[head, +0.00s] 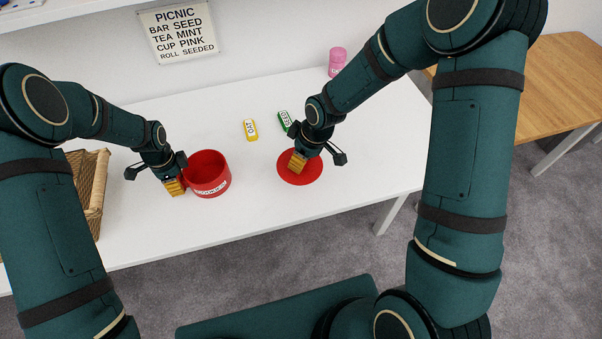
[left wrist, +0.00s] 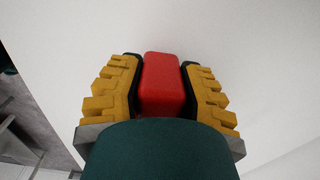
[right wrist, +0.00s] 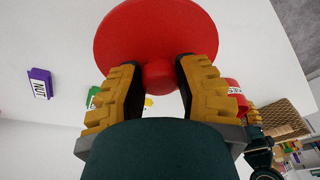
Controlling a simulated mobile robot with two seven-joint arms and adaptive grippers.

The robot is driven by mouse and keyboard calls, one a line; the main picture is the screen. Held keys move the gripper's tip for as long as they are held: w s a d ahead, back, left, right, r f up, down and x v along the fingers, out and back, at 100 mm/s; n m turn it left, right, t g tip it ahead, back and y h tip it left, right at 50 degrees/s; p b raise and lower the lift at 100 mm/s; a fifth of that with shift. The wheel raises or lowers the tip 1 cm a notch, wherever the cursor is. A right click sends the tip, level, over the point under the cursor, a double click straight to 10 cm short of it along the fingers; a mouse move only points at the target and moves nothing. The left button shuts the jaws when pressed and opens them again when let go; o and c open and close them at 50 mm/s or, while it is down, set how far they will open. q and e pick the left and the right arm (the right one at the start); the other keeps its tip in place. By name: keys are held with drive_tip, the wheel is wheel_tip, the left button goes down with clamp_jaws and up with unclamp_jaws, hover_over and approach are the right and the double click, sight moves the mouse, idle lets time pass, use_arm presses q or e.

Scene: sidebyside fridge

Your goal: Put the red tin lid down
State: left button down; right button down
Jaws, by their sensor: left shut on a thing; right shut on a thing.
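The red tin lid (head: 314,172) is a flat round disc with a knob (right wrist: 158,76). My right gripper (head: 297,163) is shut on the knob; the lid (right wrist: 155,28) lies flat at or just above the white table, and I cannot tell if it touches. The red tin (head: 207,175) stands open on the table, left of the lid. My left gripper (head: 174,187) is close against the tin's left side, shut on a red block-like piece (left wrist: 162,85). I cannot tell whether this piece belongs to the tin.
A yellow bar (head: 251,130) and a green bar (head: 285,121) lie behind the lid. A purple bar (right wrist: 40,84) shows in the right wrist view. A pink cup (head: 337,62) stands at the back. A wicker basket (head: 92,190) is at left. White table (head: 370,165) is clear right of the lid.

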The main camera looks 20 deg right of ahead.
sight(302, 172)
drive_tip(key=shift+f, duration=3.1)
drive_tip(key=shift+f, duration=0.15)
drive_tip(key=c, duration=0.7)
unclamp_jaws()
drive_tip(key=shift+c, duration=0.2)
drive_tip(key=v, duration=1.2)
